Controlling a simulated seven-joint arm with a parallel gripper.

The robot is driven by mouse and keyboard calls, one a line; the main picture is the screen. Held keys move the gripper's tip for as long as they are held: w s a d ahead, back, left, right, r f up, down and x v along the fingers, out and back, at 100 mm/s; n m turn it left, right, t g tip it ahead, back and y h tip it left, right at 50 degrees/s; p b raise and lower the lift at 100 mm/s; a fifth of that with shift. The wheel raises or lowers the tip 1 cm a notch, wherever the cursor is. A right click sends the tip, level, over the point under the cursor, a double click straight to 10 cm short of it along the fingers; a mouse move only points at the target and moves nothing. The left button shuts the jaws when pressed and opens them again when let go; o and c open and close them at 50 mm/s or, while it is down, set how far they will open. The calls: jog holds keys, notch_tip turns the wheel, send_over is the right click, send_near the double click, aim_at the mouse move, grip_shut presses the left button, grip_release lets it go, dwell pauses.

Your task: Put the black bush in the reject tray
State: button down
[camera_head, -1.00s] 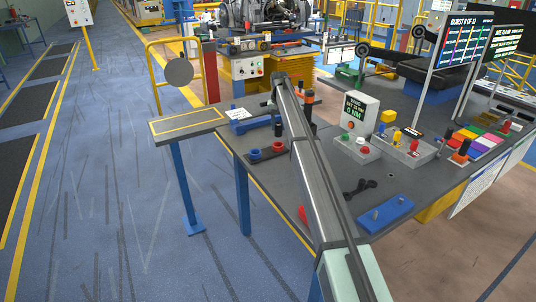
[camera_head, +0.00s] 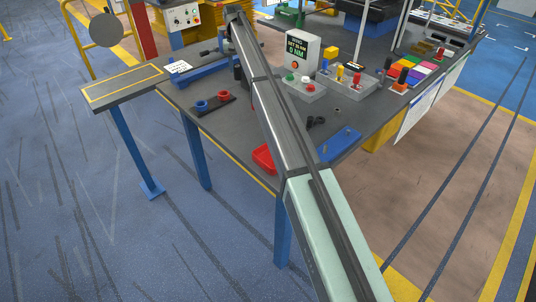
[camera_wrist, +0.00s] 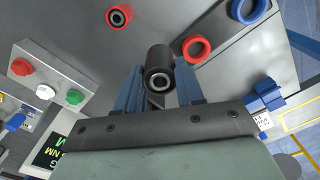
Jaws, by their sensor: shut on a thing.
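The black bush (camera_wrist: 159,56) is a dark cylinder with a bright-rimmed bore, seen in the wrist view. My gripper (camera_wrist: 161,88) is shut on it, with a blue finger on each side. In the head view my arm hides most of the gripper; a dark shape beside the arm may be the bush, but I cannot tell. The red reject tray (camera_head: 263,158) lies near the bench's front edge in the head view, partly hidden behind my arm. No bush shows in its visible part.
A red bush (camera_wrist: 119,17) stands beyond my gripper. A blue ring (camera_head: 201,106) and a red ring (camera_head: 224,96) sit on a dark plate left of my arm. A button box (camera_head: 300,87), a parts box (camera_head: 351,82) and a blue block (camera_head: 340,144) are to the right.

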jog(key=s+d+f, duration=0.1)
jog(key=s+d, duration=0.4)
jog(key=s, duration=0.7)
jog(key=s+d, duration=0.5)
jog(key=s, duration=0.6)
jog(key=s+d+f, duration=0.1)
jog(key=s+d, duration=0.5)
jog(key=s, duration=0.6)
jog(key=shift+n, duration=0.3)
jog(key=shift+w+a+f, duration=0.1)
jog(key=shift+f, duration=2.35)
jog(key=shift+w+a+f, duration=0.1)
jog(key=shift+f, duration=2.35)
jog(key=shift+f, duration=0.15)
jog(key=c, duration=0.7)
grip_release()
notch_tip(320, 180, up, 12)
jog(key=shift+r, duration=0.2)
